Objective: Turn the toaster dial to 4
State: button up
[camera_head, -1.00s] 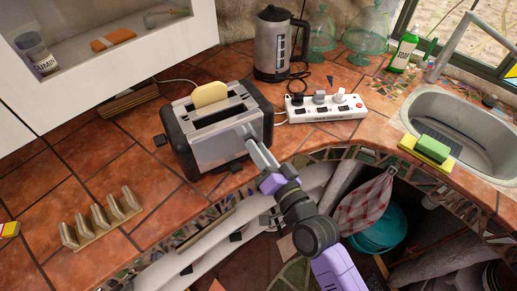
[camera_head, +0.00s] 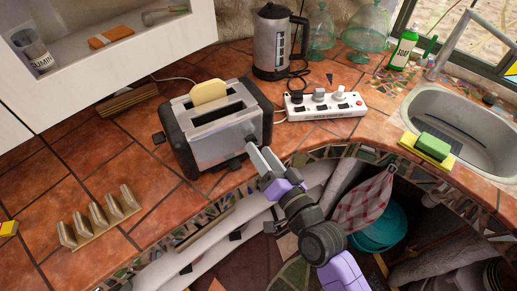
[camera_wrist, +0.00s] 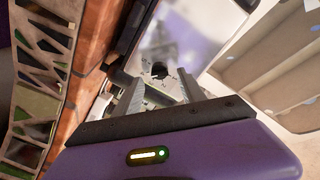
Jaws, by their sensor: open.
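The toaster (camera_head: 217,122) stands on the tiled counter, silver with black ends, a slice of bread (camera_head: 209,92) sticking up from its rear slot. My gripper (camera_head: 262,156) is in front of the toaster's right front, open and empty, apart from it as far as I can tell. In the wrist view, a small dark round dial (camera_wrist: 159,70) with marks around it shows on the shiny toaster face, between and beyond the two open fingers (camera_wrist: 158,95). The marks are too small to read, so the dial's setting cannot be told.
A white power strip (camera_head: 325,104) with plugs and a kettle (camera_head: 275,42) stand right of and behind the toaster. A toast rack (camera_head: 100,217) is at the front left. The sink (camera_head: 460,125) is at the right. The counter's front edge runs below my gripper.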

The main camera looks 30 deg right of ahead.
jog(key=shift+s+d+b, duration=0.1)
jog(key=shift+s+b, duration=0.55)
jog(key=shift+s, duration=2.2)
